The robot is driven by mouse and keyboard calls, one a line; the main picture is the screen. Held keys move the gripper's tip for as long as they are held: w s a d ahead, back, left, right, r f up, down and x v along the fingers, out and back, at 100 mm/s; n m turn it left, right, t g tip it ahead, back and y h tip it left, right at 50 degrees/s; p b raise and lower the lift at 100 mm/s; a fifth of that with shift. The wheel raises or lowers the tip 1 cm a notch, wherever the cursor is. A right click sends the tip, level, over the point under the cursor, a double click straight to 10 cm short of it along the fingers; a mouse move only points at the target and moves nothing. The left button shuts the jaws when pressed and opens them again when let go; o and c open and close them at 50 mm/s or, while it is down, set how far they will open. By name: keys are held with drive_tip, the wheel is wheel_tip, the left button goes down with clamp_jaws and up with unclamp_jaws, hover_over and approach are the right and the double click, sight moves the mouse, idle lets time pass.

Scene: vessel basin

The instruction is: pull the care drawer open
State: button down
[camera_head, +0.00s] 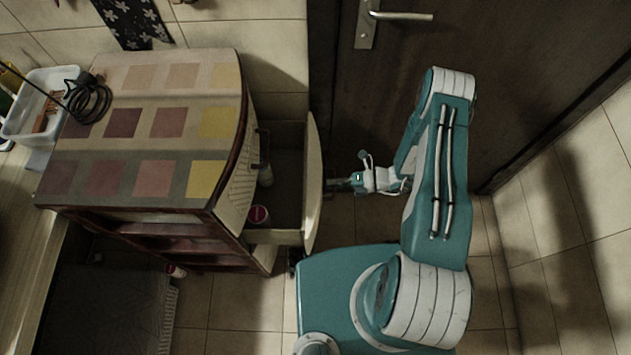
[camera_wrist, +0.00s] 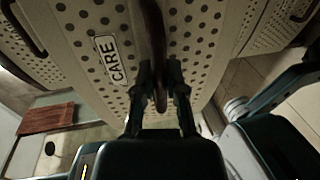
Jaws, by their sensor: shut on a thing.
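The care drawer (camera_head: 313,190) stands pulled out from the right side of the cabinet in the head view, its inside showing. Its pale perforated front fills the wrist view, with a white "CARE" label (camera_wrist: 110,60) left of the dark curved handle (camera_wrist: 156,35). My gripper (camera_head: 336,184) is at the outer face of the drawer front. In the wrist view my gripper (camera_wrist: 161,85) is shut on the handle, with its fingers either side of it. The handle is too small to make out in the head view.
The cabinet (camera_head: 140,150) has a patchwork top holding a black coiled cable (camera_head: 88,98). A dark door (camera_head: 400,70) with a metal handle stands behind my arm. Tiled floor shows at right.

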drive_tip(key=f+v, duration=0.2)
drive_tip(key=v, duration=0.8)
drive_tip(key=shift+d, duration=0.35)
drive_tip(key=shift+f, duration=0.1)
drive_tip(key=c, duration=0.7)
unclamp_jaws()
drive_tip(key=v, duration=1.2)
drive_tip(key=shift+w, duration=0.1)
drive_tip(key=shift+r, duration=0.2)
